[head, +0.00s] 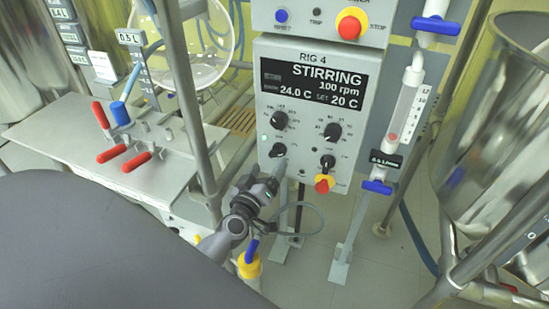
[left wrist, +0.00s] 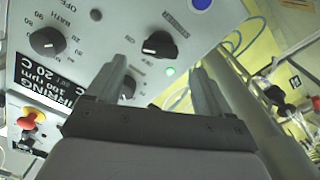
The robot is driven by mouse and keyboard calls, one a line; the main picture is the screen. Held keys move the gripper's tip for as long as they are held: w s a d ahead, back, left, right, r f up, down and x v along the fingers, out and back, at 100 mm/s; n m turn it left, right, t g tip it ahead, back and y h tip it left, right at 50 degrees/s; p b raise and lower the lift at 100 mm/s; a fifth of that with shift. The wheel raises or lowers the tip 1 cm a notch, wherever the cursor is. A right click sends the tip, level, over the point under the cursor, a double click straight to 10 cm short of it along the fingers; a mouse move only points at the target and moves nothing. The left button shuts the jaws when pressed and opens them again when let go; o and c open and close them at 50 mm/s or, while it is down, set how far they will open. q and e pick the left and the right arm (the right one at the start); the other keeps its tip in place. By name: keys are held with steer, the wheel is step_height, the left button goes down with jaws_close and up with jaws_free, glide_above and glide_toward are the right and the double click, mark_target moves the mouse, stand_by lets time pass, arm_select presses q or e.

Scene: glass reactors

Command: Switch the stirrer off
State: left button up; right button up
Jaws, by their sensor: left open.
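The control panel (head: 309,200) reads STIRRING, 100 rpm. It carries an upper-left knob (head: 279,121), a lower-left knob (head: 278,150), an upper-right knob (head: 332,132) and a lower-right knob (head: 327,161). A green lamp (head: 264,138) is lit near the left knobs. My left gripper (head: 277,172) is just below the lower-left knob. In the left wrist view the open, empty fingers (left wrist: 158,65) point at the panel, with the lower-left knob (left wrist: 159,45) beyond their tips and the upper-left knob (left wrist: 128,87) partly hidden. My right gripper is out of view.
A flowmeter (head: 405,105) stands right of the panel, a steel vessel (head: 495,140) further right. A bench (head: 165,175) with red-handled valves is left.

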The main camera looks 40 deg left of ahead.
mark_target(275, 154)
arm_select(q)
steer(key=shift+b+x, duration=0.5)
steer(key=shift+x, duration=2.35)
steer(key=c, duration=1)
